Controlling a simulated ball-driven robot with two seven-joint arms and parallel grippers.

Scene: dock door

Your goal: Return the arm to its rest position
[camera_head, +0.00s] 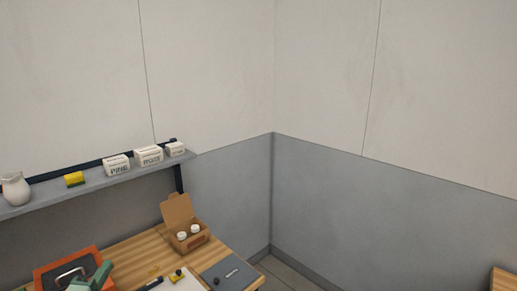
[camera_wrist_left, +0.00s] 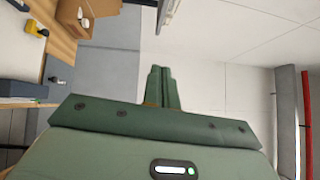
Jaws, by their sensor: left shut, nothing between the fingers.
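My left gripper (camera_head: 103,272) shows as a green shape at the bottom left of the head view, over the near end of the wooden bench. In the left wrist view, my left gripper (camera_wrist_left: 161,72) points away from the camera with its two green fingers together and nothing between them. It appears raised off the bench, with wall and floor behind the fingers. My right gripper is in neither view.
The wooden bench (camera_head: 138,250) holds an orange-framed item (camera_head: 62,262), an open cardboard box (camera_head: 183,222) with white-capped items and a grey folder (camera_head: 228,273). A shelf (camera_head: 100,182) above carries a jug (camera_head: 15,188), a yellow block (camera_head: 74,179) and labelled white boxes (camera_head: 149,155).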

